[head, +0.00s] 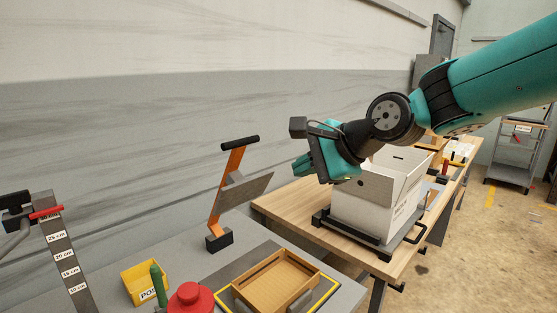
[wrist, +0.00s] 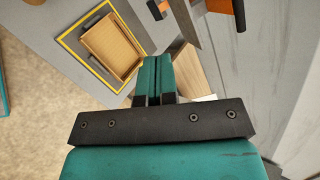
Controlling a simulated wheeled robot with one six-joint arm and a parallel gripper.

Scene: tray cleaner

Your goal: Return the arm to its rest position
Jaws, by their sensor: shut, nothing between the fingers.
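My gripper (head: 304,168) is teal with a dark wrist, held in the air at the end of my teal arm. In the head view it is in front of the white box and above the gap between the grey table and the wooden bench. In the wrist view my gripper (wrist: 153,75) has its two fingers together with nothing between them. Nothing touches the fingers in either view.
A wooden tray (head: 263,291) lies inside a yellow outline on the grey table (head: 190,255). An orange stand with a tilted grey plate (head: 246,190) rises behind it. A yellow bin (head: 140,290), red object (head: 190,297) and ruler post (head: 65,262) stand left. A white box (head: 372,205) sits on the wooden bench.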

